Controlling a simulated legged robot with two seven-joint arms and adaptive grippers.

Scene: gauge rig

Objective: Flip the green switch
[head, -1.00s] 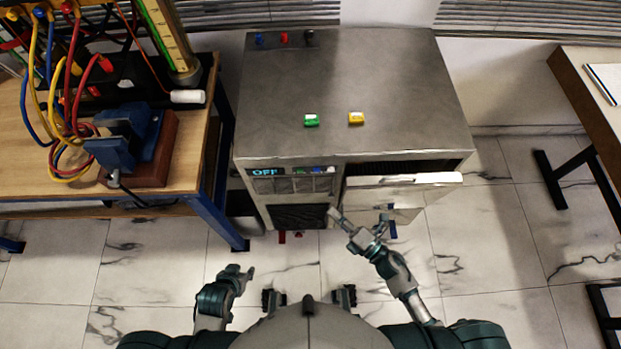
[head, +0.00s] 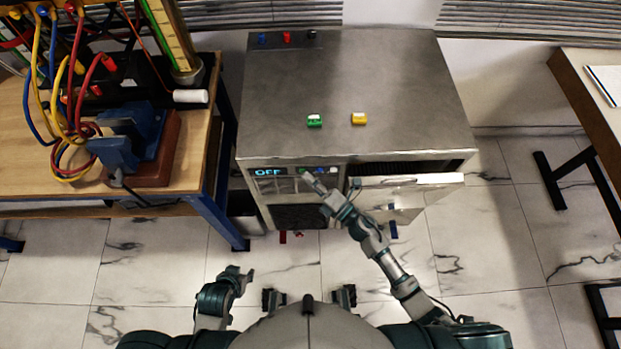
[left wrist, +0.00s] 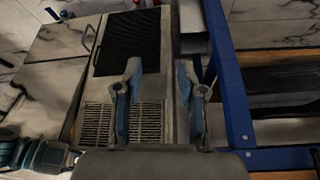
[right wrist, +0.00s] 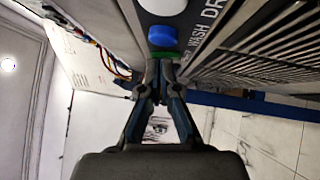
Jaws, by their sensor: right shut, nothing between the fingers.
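A green switch (head: 303,169) is on the front panel of the grey metal cabinet (head: 350,75), beside the display (head: 268,172) reading OFF. My right gripper (head: 306,177) is shut and empty, its tips at the panel just by this switch. In the right wrist view the green switch (right wrist: 160,55) is partly hidden behind the fingertips (right wrist: 159,64); I cannot tell if they touch it. Another small green piece (head: 314,120) sits on the cabinet top. My left gripper (head: 246,279) is low at the left, away from the cabinet; its fingers (left wrist: 163,72) are apart and empty.
A blue button (right wrist: 162,37) is next to the green switch. The cabinet's drawer or door (head: 410,182) sticks out at the right. A yellow piece (head: 359,118) is on top. A wooden bench (head: 35,130) with wires and a vise stands left.

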